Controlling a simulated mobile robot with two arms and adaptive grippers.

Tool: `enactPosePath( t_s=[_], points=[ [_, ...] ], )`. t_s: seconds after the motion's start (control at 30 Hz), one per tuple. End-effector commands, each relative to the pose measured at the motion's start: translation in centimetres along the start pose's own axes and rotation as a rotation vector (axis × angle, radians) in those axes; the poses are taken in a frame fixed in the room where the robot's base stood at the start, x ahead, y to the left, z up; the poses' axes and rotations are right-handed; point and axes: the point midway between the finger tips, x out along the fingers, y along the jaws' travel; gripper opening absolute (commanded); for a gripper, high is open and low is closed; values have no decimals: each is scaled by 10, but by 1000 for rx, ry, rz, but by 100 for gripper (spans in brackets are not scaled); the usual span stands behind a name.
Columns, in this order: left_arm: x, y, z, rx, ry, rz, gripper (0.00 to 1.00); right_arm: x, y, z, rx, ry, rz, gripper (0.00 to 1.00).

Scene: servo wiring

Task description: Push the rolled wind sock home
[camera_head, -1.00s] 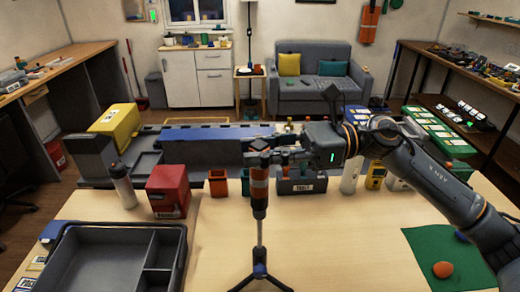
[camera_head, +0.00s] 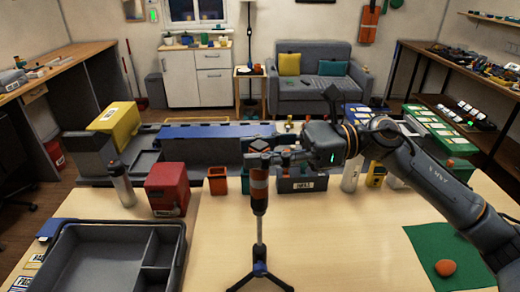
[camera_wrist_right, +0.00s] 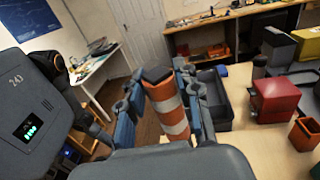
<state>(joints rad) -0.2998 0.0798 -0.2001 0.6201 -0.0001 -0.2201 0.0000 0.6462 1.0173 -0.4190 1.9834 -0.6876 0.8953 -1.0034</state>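The rolled wind sock (camera_head: 259,187) is an orange roll with pale bands and a dark top. It stands upright on a thin pole over a dark tripod base (camera_head: 260,270) at the front middle of the table. My right gripper (camera_head: 259,158) is at the roll's upper part, reaching in from the right. In the right wrist view the roll (camera_wrist_right: 172,112) lies between the blue-grey fingers, one on each side and close against it. The gripper looks shut on it. The join between roll and pole is not clear. My left gripper is not in view.
A grey compartment tray (camera_head: 165,252) is at front left. A green mat (camera_head: 440,262) is at right. The table around the tripod is clear.

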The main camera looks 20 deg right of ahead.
Motion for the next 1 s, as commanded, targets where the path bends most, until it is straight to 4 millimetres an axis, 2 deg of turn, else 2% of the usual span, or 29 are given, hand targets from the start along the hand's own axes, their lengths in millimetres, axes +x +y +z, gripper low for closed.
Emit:
enactPosePath(
  t_s=[0.03, 0.07, 0.37, 0.47, 0.57, 0.8, 1.0],
  points=[
    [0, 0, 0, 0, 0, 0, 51, 0, 0, 0, 1, 0, 0, 49],
    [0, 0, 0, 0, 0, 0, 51, 0, 0, 0, 1, 0, 0, 55],
    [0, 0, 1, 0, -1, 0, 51, 0, 0, 0, 1, 0, 0, 55],
    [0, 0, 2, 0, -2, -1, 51, -6, -1, -1, 2, 0, -2, 55],
    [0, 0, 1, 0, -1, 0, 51, -20, -1, -1, 4, 2, -4, 55],
    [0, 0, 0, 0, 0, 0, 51, -71, -1, -2, 5, 2, -4, 55],
    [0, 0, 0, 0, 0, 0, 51, -105, -1, -1, 3, 1, -3, 55]
  ],
)
